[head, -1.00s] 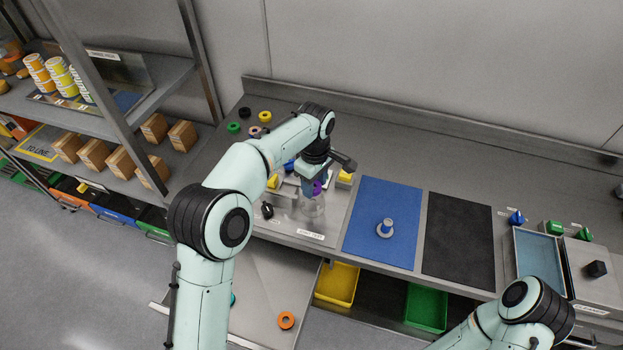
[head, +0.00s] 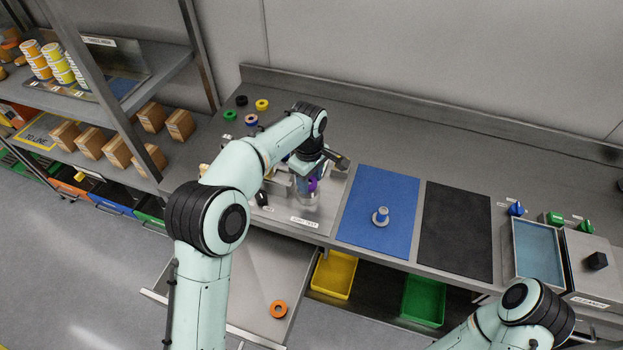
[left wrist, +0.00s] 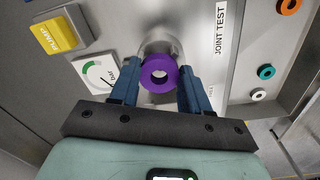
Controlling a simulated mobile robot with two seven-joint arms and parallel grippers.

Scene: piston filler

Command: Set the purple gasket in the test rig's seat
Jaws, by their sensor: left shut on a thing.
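The purple gasket (left wrist: 158,72) is a thick ring with an open hole. My left gripper (left wrist: 157,82) is shut on it, with one blue finger on each side. In the head view the gasket (head: 312,185) shows small below the left wrist, at the test rig. The rig's panel (head: 325,206) carries a JOINT TEST label, and a clear round part stands on it under the gasket. In the left wrist view a shiny round metal part (left wrist: 160,46) shows behind the gasket. The gasket hides the seat, so I cannot tell whether they touch. My right gripper is out of view.
A yellow PUMP button (left wrist: 60,35) and a gauge (left wrist: 100,73) sit beside the rig's round part. A blue mat (head: 372,205) with a flanged piece (head: 381,216) and a black mat (head: 455,232) lie to the right. Several rings lie at the back left.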

